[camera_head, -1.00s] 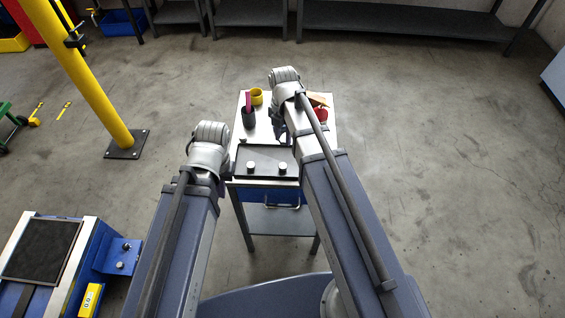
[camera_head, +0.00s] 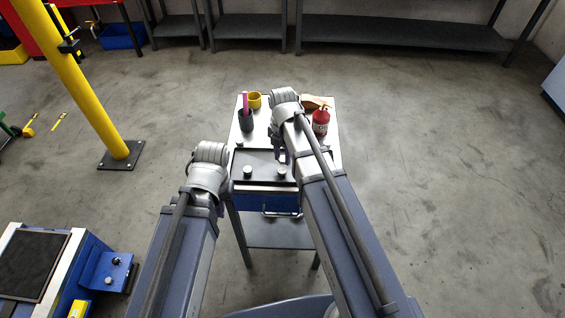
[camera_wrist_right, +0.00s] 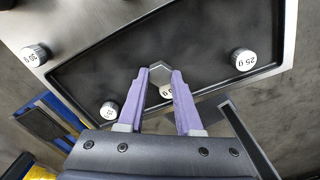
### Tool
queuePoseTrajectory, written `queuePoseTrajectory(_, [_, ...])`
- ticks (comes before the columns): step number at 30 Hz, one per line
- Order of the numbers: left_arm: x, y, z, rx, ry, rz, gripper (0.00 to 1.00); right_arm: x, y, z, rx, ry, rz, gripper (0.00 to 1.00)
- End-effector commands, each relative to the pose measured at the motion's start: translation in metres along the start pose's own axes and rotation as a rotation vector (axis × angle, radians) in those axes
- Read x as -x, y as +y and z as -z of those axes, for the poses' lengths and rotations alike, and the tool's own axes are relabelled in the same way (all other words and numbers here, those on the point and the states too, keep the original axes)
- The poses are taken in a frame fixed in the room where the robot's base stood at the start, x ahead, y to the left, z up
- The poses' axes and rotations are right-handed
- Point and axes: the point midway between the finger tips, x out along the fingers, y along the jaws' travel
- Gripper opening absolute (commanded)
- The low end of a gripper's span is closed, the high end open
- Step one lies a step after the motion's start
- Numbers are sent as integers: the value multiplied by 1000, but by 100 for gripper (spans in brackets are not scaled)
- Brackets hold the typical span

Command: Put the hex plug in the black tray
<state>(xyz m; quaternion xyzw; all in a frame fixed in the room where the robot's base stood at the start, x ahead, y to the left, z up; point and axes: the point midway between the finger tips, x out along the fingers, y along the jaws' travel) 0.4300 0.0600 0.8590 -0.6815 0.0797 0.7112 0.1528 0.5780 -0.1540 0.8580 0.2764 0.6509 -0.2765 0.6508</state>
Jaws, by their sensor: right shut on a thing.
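The black tray (camera_head: 242,158) lies on the near part of the small workbench. It fills most of the right wrist view (camera_wrist_right: 205,40). My right gripper (camera_wrist_right: 160,76) has its purple fingers closed on a grey hexagonal piece, the hex plug (camera_wrist_right: 160,70), with a white marked face below it. The fingers are over the tray; I cannot tell whether the plug touches its floor. In the head view the right gripper (camera_head: 281,156) is partly covered by its wrist. My left gripper (camera_head: 190,178) is left of the bench, its fingers hidden behind its wrist.
In the tray are a 25 g weight (camera_wrist_right: 243,60) and another weight (camera_wrist_right: 108,110). A 30 g weight (camera_wrist_right: 35,55) stands outside the tray. A dark cup (camera_head: 246,122), a yellow mug (camera_head: 255,100) and a red bottle (camera_head: 320,122) stand farther back.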

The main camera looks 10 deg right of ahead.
Motion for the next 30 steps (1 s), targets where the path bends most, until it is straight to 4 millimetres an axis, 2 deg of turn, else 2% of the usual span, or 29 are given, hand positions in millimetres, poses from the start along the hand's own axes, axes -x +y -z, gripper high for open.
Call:
queuePoseTrajectory(1, [-13, 1, 1, 0, 0, 0, 0, -13, 0, 0, 0, 0, 0, 0])
queuePoseTrajectory(3, [-17, 2, 1, 0, 0, 0, 0, -17, 0, 0, 0, 0, 0, 0])
queuePoseTrajectory(15, [-19, 2, 1, 0, 0, 0, 0, -19, 0, 0, 0, 0, 0, 0])
queuePoseTrajectory(16, [-18, 2, 1, 0, 0, 0, 0, -19, 0, 0, 0, 0, 0, 35])
queuePoseTrajectory(24, [-17, 2, 1, 0, 0, 0, 0, -17, 0, 0, 0, 0, 0, 64])
queuePoseTrajectory(30, [-17, 2, 1, 0, 0, 0, 0, -17, 0, 0, 0, 0, 0, 64])
